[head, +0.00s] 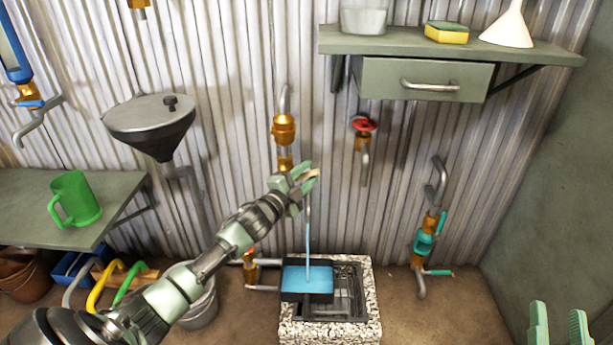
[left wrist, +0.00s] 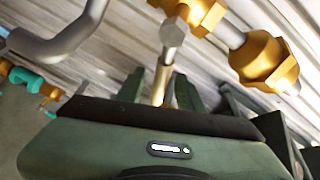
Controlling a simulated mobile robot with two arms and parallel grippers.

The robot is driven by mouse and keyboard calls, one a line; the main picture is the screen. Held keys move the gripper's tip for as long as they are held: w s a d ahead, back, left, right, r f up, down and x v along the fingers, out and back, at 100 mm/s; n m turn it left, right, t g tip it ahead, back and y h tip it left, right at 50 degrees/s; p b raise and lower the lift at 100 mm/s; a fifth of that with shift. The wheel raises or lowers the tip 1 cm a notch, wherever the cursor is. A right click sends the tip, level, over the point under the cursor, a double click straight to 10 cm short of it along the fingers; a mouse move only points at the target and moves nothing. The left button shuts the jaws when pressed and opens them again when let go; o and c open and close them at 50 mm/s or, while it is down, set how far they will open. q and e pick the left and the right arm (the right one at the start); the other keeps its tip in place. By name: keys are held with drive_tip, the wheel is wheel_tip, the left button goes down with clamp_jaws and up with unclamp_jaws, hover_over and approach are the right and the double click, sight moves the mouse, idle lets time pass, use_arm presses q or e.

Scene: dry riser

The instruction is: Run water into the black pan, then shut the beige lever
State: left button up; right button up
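The black pan (head: 306,297) sits on the left part of a grate in a speckled stone block. Blue water (head: 300,277) covers the inside of the pan, and a thin stream (head: 308,232) falls into it from above. The beige lever (left wrist: 161,85) shows between the fingers of my left gripper (left wrist: 160,90) in the left wrist view, with gaps visible beside it. In the head view my left gripper (head: 306,178) is at the lever below a brass valve and hides most of it. My right gripper (head: 559,325) is open and empty at the lower right.
A red-handled tap (head: 364,125) and a teal-handled pipe (head: 424,243) are on the wall at right. A shelf (head: 370,43) with a drawer juts out above. A funnel basin (head: 150,125), green mug (head: 75,199) and grey bucket (head: 199,305) are at left.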

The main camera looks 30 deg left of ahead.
use_arm(q)
clamp_jaws()
drive_tip(key=shift+f, duration=0.1)
idle(1.2)
